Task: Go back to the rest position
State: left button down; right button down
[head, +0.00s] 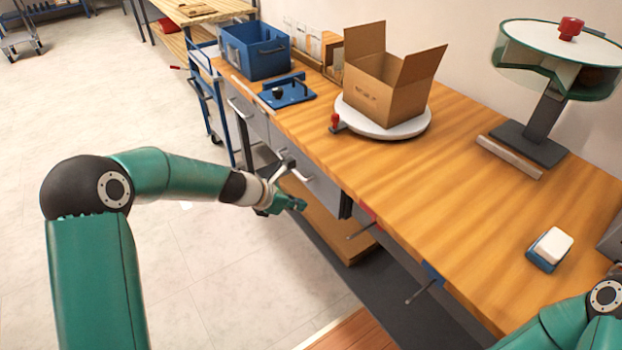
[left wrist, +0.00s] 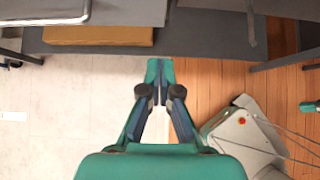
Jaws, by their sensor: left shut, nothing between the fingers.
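My left arm reaches in from the left in the head view. My left gripper (head: 296,205) is out over the floor in front of the workbench (head: 500,220), below the level of its top and close to the drawer fronts. In the left wrist view the left gripper (left wrist: 159,98) has its fingertips together with nothing between them, above the floor. Part of my right arm shows at the lower right edge of the head view; its gripper is out of frame.
An open cardboard box (head: 385,85) stands on a white turntable (head: 420,127). A blue bin (head: 255,52), a blue plate fixture (head: 287,93) and a white-and-blue block (head: 550,248) are on the bench. Handles (head: 362,230) jut from its front edge. Floor (head: 180,270) left of the bench is clear.

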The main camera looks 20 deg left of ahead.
pick_arm(q)
jog(key=s+d+f+m+g+p, duration=0.1)
jog(key=s+d+f+m+g, duration=0.1)
jog(key=s+f+m, duration=0.3)
jog(key=s+d+f+m+g+y+p, duration=0.1)
jog(key=s+f+m, duration=0.5)
jog(key=s+m, duration=0.6)
jog(key=s+d+f+m+g+p, duration=0.2)
jog(key=s+f+m, duration=0.4)
jog(key=s+m, duration=0.3)
jog(key=shift+s+d+g+y, duration=0.3)
jog(key=shift+s+d+g, duration=0.4)
jog(key=shift+s+d, duration=1.2)
jog(key=shift+s+a, duration=0.5)
jog(key=shift+a, duration=0.05)
